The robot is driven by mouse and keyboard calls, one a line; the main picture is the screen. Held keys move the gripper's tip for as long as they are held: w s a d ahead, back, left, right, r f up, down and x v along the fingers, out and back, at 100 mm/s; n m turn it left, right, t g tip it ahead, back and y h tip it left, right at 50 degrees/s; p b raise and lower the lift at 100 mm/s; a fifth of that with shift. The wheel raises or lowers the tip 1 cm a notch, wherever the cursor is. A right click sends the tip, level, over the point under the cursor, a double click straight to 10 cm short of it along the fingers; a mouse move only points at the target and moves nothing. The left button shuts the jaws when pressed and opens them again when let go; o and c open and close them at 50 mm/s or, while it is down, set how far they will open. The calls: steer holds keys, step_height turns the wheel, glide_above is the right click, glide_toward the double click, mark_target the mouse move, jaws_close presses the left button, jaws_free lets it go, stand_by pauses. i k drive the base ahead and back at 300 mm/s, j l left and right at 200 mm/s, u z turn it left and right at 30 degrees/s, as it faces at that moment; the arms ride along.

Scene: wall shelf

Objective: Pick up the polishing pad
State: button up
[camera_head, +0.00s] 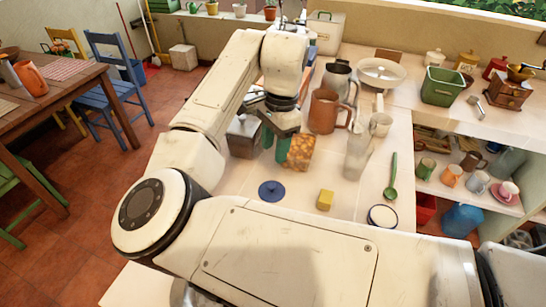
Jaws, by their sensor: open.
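No thing in view is plainly recognisable as the polishing pad. Two small candidates lie on the pale worktop: a round dark blue disc with a raised middle (271,190) and a small yellow block (325,199) to its right. I cannot tell which, if either, is the pad. My gripper (276,146) is open and points down over the worktop, behind the blue disc. Its fingers look teal at the ends. A brown-and-tan patterned container (300,153) is close beside its right finger; whether they touch is unclear. My arm hides part of the worktop.
A dark metal box (244,137) stands left of my gripper. A brown jug (324,111), a clear glass vessel (357,155) and a white mug (381,124) stand behind and right. A green spoon (392,178) and a rimmed bowl (382,216) lie right. Worktop around the disc and block is clear.

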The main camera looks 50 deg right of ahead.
mark_target(325, 199)
steer(key=k+l, duration=0.3)
steer(key=k, duration=0.15)
steer(key=k+l, duration=0.25)
steer(key=k, duration=0.25)
